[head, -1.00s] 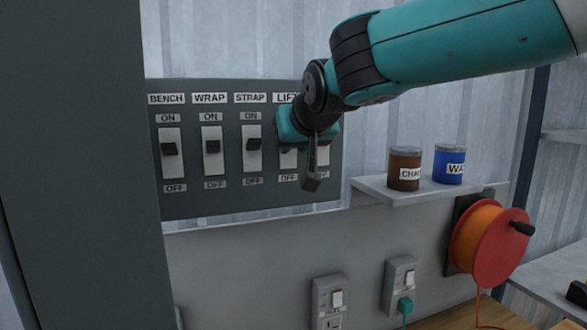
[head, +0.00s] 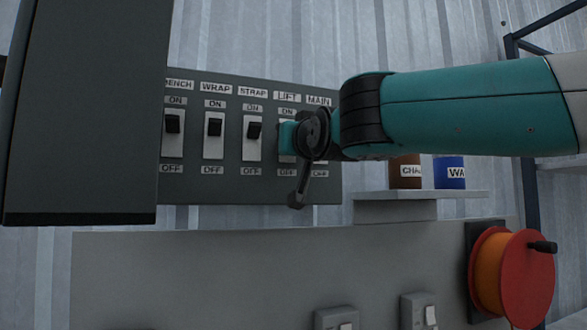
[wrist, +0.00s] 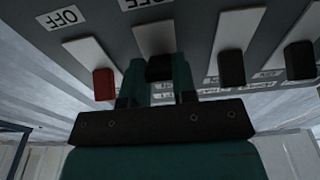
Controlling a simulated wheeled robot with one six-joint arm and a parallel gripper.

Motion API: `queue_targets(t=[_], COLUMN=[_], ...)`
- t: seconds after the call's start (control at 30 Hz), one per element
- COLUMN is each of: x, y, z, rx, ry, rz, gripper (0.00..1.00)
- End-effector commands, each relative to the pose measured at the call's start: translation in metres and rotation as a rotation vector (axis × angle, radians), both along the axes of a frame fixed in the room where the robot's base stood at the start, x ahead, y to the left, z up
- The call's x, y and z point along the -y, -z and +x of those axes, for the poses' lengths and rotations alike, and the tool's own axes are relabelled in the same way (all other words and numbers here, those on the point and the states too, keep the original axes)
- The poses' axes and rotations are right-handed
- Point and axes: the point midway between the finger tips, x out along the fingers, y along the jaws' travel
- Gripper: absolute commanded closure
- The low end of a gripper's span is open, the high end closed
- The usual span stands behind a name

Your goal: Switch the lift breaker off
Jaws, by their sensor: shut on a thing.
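The grey breaker panel (head: 230,188) hangs on the wall with a row of switches labelled BENCH, WRAP, STRAP, LIFT and MAIN. My gripper (head: 287,136) is at the LIFT switch and hides most of it in the head view; a strip of its pale plate and its ON and OFF labels show. In the wrist view, which is upside down, my gripper (wrist: 158,76) is shut on the black lift breaker lever (wrist: 158,67), one finger on each side. The lever sits at the ON end of its plate (wrist: 153,38).
The red MAIN lever (wrist: 104,84) is close beside one finger. The black STRAP lever (wrist: 231,68) is on the other side. A shelf (head: 430,194) with brown and blue cans is right of the panel, above an orange cable reel (head: 490,275).

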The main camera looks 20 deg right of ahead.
Motion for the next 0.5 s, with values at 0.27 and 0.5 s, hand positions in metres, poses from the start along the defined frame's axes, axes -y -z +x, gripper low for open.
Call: queue_targets(t=[0.27, 0.5], x=[-0.0008, -0.0009], y=[0.0048, 0.0031], z=[0.0012, 0.0013], rx=[0.06, 0.069], ry=[-0.003, -0.003], rz=[0.0, -0.001], gripper=[0.98, 0.98])
